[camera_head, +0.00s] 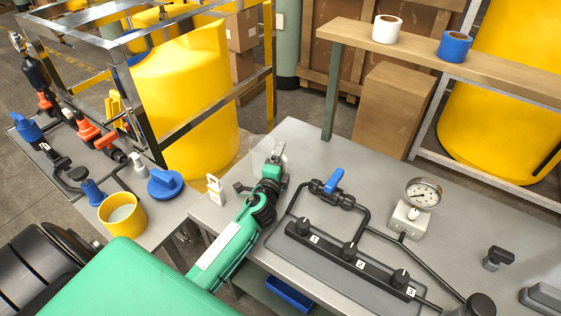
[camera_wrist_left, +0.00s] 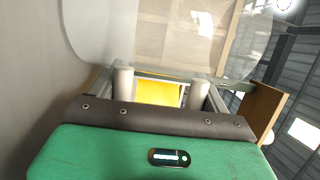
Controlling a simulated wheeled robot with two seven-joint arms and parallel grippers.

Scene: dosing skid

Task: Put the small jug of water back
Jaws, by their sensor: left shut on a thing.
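A clear, see-through small jug (camera_head: 260,146) is faint at the back left part of the grey table, at the tip of my left gripper. In the left wrist view the clear jug (camera_wrist_left: 165,35) fills the top, in front of the fingers. My left gripper (camera_head: 272,168) is shut on it; its two pale fingertips (camera_wrist_left: 160,85) show apart in the wrist view. I cannot tell whether the jug touches the table, and its water level is not clear. My right gripper is not in view.
The grey table (camera_head: 315,150) holds a black numbered valve manifold (camera_head: 340,262), a blue-handled valve (camera_head: 333,182) and a pressure gauge (camera_head: 423,195). A steel frame and yellow tank (camera_head: 190,100) stand behind. The table's back middle is clear.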

